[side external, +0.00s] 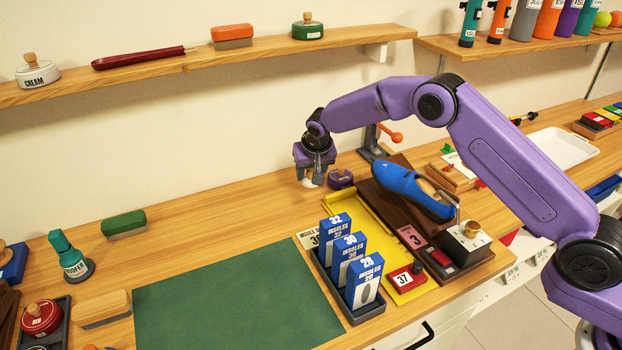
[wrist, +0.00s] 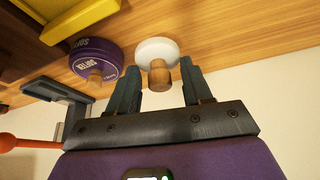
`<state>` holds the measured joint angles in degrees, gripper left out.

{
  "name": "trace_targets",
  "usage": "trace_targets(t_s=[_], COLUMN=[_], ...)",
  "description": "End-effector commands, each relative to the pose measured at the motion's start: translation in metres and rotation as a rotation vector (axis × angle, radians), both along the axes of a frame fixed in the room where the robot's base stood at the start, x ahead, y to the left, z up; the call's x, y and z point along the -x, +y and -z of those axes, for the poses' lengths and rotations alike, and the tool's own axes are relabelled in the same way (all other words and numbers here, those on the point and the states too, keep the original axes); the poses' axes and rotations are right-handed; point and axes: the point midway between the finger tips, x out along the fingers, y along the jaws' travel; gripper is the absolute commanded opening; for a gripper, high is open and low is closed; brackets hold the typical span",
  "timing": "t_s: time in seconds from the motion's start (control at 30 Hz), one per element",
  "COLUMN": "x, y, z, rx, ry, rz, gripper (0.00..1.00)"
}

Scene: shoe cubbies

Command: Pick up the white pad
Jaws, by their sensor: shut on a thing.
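The white pad (wrist: 157,50) is a round white disc with a wooden knob (wrist: 160,78). In the wrist view the knob is between the two fingers of my gripper (wrist: 160,76), which is shut on it. In the side view my gripper (side external: 315,172) points down behind the yellow tray, with the white pad (side external: 308,183) partly hidden beneath its fingers. I cannot tell whether the pad touches the wooden counter or is slightly above it.
A purple round pad (side external: 340,179) stands close beside the white one, also in the wrist view (wrist: 96,58). The yellow tray (side external: 352,206), blue shoe (side external: 412,188) and a dark clamp with an orange knob (side external: 374,146) are near. Open counter lies left, behind the green mat (side external: 238,310).

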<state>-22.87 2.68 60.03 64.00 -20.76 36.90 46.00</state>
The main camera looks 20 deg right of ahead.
Motion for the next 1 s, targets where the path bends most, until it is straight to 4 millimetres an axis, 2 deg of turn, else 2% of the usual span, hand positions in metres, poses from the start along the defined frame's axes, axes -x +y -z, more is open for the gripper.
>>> trace_targets(t_s=[0.4,0.7,1.0], x=[0.053,0.101,0.129], y=[-0.017,-0.031,-0.040], z=[-0.064,-0.084,-0.096], rx=[0.000,-0.001,0.000], ry=[-0.001,-0.001,0.000], rz=[0.000,0.001,0.001], gripper=[0.16,0.16,0.16])
